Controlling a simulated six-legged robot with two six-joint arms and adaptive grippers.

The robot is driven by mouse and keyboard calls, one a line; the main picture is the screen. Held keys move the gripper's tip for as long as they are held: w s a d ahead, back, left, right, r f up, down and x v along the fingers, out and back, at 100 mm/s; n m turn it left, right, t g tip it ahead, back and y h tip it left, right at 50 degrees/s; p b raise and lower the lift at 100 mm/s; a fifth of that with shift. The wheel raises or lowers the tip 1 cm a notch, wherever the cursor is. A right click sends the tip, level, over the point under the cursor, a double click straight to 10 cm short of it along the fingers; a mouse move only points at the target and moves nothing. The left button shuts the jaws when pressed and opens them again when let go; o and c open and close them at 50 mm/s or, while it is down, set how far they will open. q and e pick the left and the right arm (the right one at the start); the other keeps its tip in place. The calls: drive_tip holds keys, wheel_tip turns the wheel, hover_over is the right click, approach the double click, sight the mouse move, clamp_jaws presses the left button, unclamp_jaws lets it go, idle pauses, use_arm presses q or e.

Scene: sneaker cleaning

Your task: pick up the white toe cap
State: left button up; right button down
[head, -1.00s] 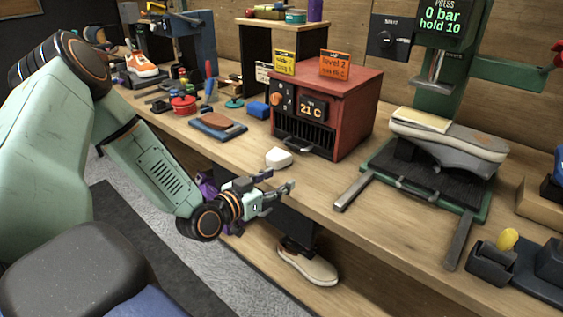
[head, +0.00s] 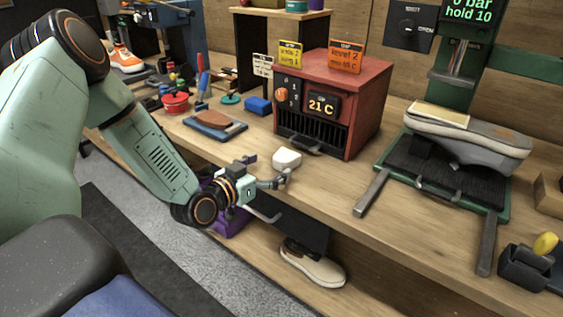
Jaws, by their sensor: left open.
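The white toe cap (head: 287,158) lies on the wooden bench in front of the red heater box. It is a small rounded white piece. My left gripper (head: 278,188) is open and empty at the bench's front edge, just in front of the toe cap and a little below it in the picture. A small gap seems to show between the fingers and the cap. I cannot tell whether they touch. My right gripper is not in view.
The red heater box (head: 362,100) reading 21 C stands behind the cap. A press with a grey shoe (head: 468,140) on its black bed is at right. A blue block (head: 258,105) and a tray (head: 214,125) lie to the left. A cream shoe (head: 312,268) sits on the lower shelf.

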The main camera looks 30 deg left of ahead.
sight(280, 164)
use_arm(q)
drive_tip(key=shift+w+d+f+b, duration=0.1)
drive_tip(key=shift+w+d+b, duration=0.2)
drive_tip(key=shift+w+d, duration=0.25)
drive_tip(key=shift+w+d+b, duration=0.25)
drive_tip(key=shift+w+d, duration=0.05)
drive_tip(key=shift+w, duration=0.4)
drive_tip(key=w, duration=0.1)
drive_tip(key=w+b, duration=0.1)
drive_tip(key=w, duration=0.1)
drive_tip(key=shift+a+f, duration=0.3)
drive_tip(key=shift+w+d+r, duration=0.1)
drive_tip(key=shift+w+d, duration=0.05)
drive_tip(key=shift+d, duration=0.1)
drive_tip(key=shift+a, duration=0.2)
drive_tip(key=c, duration=0.5)
drive_tip(key=shift+d, duration=0.15)
drive_tip(key=c, duration=0.8)
drive_tip(key=shift+o, duration=0.2)
